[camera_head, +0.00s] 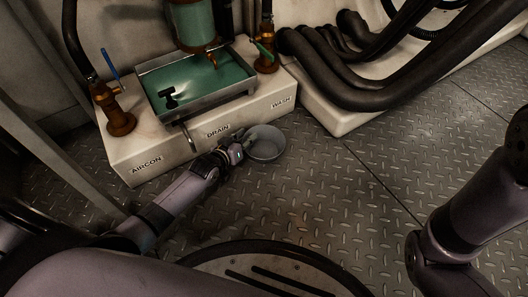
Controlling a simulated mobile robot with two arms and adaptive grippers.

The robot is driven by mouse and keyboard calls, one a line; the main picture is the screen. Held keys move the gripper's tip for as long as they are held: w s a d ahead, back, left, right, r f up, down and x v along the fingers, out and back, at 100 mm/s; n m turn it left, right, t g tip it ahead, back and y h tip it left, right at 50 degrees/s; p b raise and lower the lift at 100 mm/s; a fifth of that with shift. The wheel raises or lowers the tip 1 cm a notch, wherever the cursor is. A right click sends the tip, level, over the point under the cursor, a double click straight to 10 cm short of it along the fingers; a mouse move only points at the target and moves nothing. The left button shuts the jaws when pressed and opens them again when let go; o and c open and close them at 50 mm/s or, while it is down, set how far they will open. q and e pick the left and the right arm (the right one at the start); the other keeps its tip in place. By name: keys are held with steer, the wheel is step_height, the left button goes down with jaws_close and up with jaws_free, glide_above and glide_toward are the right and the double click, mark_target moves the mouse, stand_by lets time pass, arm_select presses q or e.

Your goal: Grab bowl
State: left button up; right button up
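A grey metal bowl (268,148) sits at the middle of the view, just in front of the right part of the block marked DRAIN and WASH. My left arm comes in from the lower left, and my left gripper (250,138) is at the bowl's left rim. Its fingers overlap the rim in the picture. They are small and dark, so whether they are closed on the rim is unclear. My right arm shows at the right edge; its gripper is out of view.
The pale block (148,162) carries a metal tray (188,118) of green liquid under a green tank (194,22). Brass valves (117,121) stand on both sides. Thick black hoses (345,88) lie at upper right. The tread-plate floor (345,195) right of the bowl is clear.

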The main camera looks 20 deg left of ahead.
arm_select(q)
steer(key=shift+w, duration=0.1)
steer(key=shift+c, duration=0.4)
jaws_close()
